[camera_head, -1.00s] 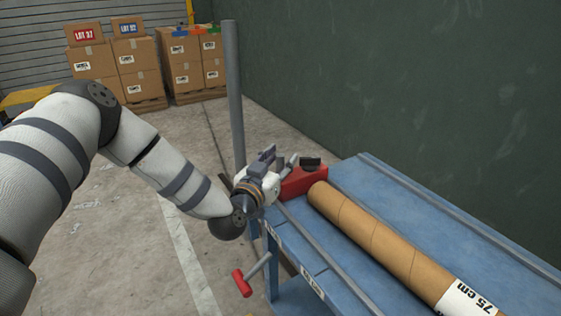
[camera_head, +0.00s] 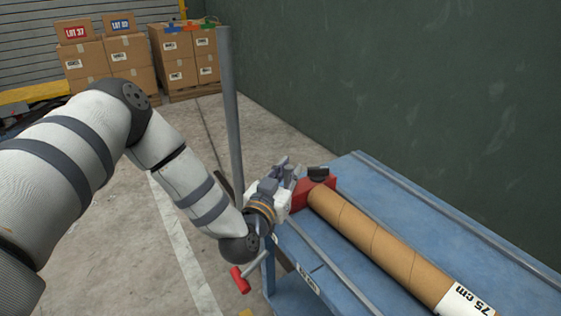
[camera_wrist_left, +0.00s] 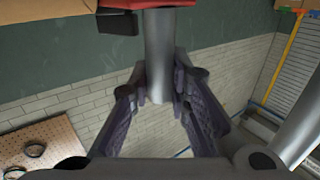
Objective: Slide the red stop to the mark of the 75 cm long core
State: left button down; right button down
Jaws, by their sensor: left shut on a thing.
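The red stop (camera_head: 316,190) with a dark knob (camera_head: 318,172) sits on the blue bench (camera_head: 362,268) by the far end of the brown core (camera_head: 385,246). The core lies lengthwise and bears a white "75 cm" label (camera_head: 464,301). My left gripper (camera_head: 288,174) is at the left side of the stop. In the left wrist view, its fingers (camera_wrist_left: 160,95) are around a grey round bar (camera_wrist_left: 158,50) that extends from the red stop (camera_wrist_left: 165,3). The gripper partly hides the stop in the head view. My right gripper is out of view.
A grey rail (camera_head: 325,262) runs along the bench. A small white label (camera_head: 307,279), too small to read, is on its front edge. A red-handled lever (camera_head: 240,279) projects at the left. A grey post (camera_head: 230,105) stands behind my gripper. Stacked boxes (camera_head: 125,53) are at the back.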

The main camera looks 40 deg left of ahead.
pick_arm(q)
jog(key=c, duration=1.5)
grip_release()
jog(key=s, duration=0.4)
jog(key=s+d, duration=0.1)
jog(key=s, duration=0.3)
jog(key=s+d, duration=0.1)
jog(key=s, duration=0.2)
jog(key=shift+s+d, duration=0.2)
jog(key=shift+s, duration=0.2)
